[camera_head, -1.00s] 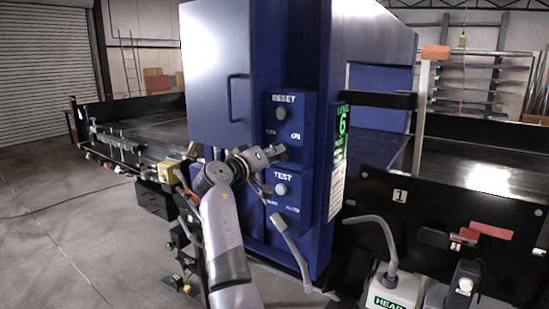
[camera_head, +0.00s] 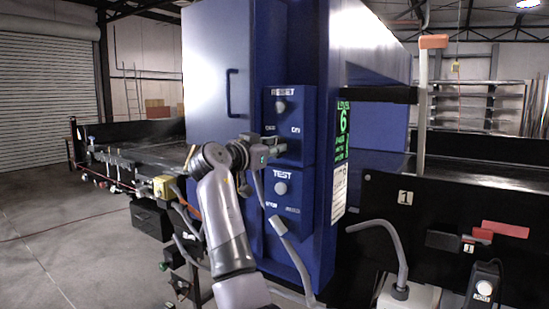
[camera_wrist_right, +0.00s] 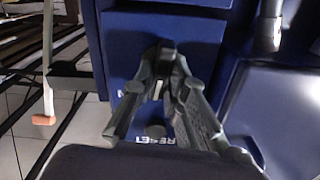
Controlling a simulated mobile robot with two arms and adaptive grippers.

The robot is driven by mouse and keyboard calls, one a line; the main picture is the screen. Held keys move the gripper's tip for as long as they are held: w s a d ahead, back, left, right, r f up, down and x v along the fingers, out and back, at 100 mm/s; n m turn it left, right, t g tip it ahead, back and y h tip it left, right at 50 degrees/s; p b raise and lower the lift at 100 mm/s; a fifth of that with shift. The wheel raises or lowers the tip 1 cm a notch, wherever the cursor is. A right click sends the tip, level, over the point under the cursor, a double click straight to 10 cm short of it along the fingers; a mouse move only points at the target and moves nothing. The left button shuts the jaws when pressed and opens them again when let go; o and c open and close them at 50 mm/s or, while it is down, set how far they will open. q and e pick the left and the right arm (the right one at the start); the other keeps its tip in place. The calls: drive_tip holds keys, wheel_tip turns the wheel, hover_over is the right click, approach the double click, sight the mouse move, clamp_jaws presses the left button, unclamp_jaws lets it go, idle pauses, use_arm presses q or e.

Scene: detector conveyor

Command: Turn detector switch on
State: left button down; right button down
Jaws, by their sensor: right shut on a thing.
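The blue detector cabinet (camera_head: 215,90) stands upright in the middle of the head view. Its upper RESET panel (camera_head: 297,110) has a round grey button (camera_head: 281,106) with OFF and ON labels below it. My right gripper (camera_head: 280,148) is at the lower part of this panel, just below the labels. In the wrist view my right gripper (camera_wrist_right: 160,58) has its fingertips drawn together on the panel, with the RESET lettering (camera_wrist_right: 155,141) upside down. It is shut on the small switch, which the fingers mostly hide. My left gripper is out of view.
The TEST panel (camera_head: 297,205) with its own round button (camera_head: 280,188) is just below my gripper. A lit green level sign (camera_head: 343,125) is on the cabinet's side. Conveyor beds run left and right. A grey bent pipe (camera_head: 390,240) rises in front at right.

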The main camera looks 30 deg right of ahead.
drive_tip(key=shift+s+f+m+b, duration=0.15)
drive_tip(key=shift+m+b, duration=1.1)
drive_tip(key=shift+m, duration=2.25)
drive_tip(key=c, duration=1.6)
unclamp_jaws()
drive_tip(key=shift+a, duration=0.1)
drive_tip(key=v, duration=1.1)
drive_tip(key=shift+s+a, duration=0.2)
drive_tip(key=shift+a, duration=0.15)
